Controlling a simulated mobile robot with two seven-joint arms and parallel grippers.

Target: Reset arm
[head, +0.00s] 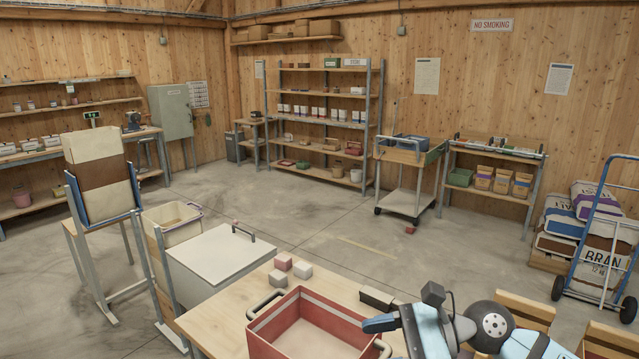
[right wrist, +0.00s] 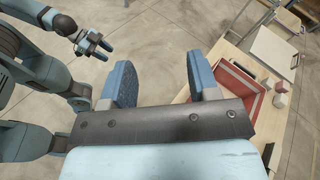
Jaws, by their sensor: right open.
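My right gripper (head: 382,323) comes in at the lower right of the head view, beside the right rim of a red crate (head: 262,344). In the right wrist view my right gripper (right wrist: 161,80) is open, its two blue fingers wide apart. Nothing is between them but bare floor behind. The red crate (right wrist: 245,88) shows beyond the right finger there. My left gripper (right wrist: 93,44) shows small at the upper left of the right wrist view, over the floor; its jaw gap is too small to read. The left gripper does not show in the head view.
A wooden table (head: 222,322) carries the crate, several small blocks (head: 283,262) and a dark flat item (head: 377,299). A white lidded bin (head: 222,262) stands left of it. A blue hand truck (head: 600,225) with sacks is at the right. The middle floor is clear.

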